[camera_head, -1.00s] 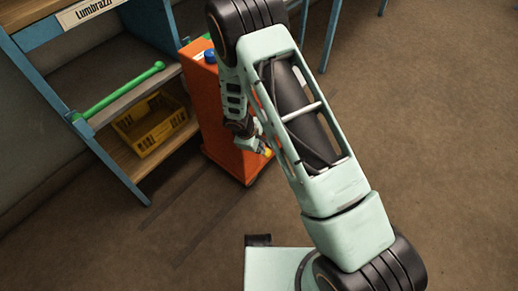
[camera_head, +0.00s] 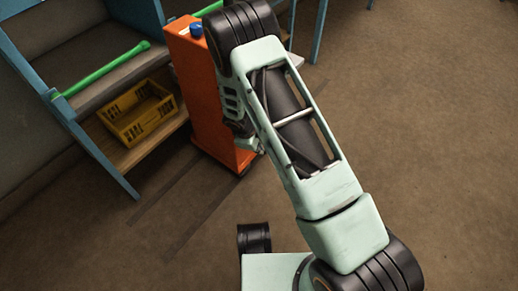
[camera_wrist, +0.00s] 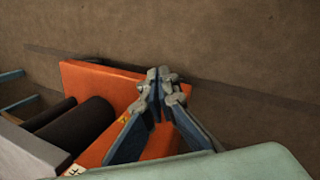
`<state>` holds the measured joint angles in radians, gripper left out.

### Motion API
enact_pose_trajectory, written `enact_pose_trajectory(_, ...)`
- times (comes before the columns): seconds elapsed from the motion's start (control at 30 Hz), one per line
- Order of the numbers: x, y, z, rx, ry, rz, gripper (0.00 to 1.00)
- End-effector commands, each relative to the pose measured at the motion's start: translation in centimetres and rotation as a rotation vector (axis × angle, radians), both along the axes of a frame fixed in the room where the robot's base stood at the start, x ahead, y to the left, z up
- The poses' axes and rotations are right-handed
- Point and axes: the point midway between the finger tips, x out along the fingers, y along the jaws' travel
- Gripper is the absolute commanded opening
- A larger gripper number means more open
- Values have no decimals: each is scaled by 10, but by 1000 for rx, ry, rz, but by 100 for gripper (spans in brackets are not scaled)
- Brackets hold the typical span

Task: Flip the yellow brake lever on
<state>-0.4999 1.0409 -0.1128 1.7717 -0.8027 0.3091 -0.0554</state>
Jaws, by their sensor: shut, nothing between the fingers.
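An orange cabinet (camera_head: 200,95) with a blue knob (camera_head: 196,29) on top stands upright left of my arm. Its orange body (camera_wrist: 90,80) also shows in the wrist view, behind and left of my gripper (camera_wrist: 158,76). My gripper is shut and empty, its fingertips together in front of the orange body's edge. Whether they touch it I cannot tell. A small yellow patch (camera_wrist: 123,117) shows left of the fingers; I cannot tell if it is the brake lever.
A blue-framed shelf (camera_head: 85,140) with a green bar (camera_head: 105,68) and a yellow crate (camera_head: 135,98) stands left of the cabinet. Dark rollers (camera_wrist: 78,132) lie left in the wrist view. The brown floor (camera_head: 430,110) is open on the right.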

Motion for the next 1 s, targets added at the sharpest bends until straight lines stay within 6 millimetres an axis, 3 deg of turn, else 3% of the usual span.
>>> enact_pose_trajectory(0.3,1,2,-14,0,-1,2,0)
enact_pose_trajectory(1.0,1,2,-15,1,1,2,0)
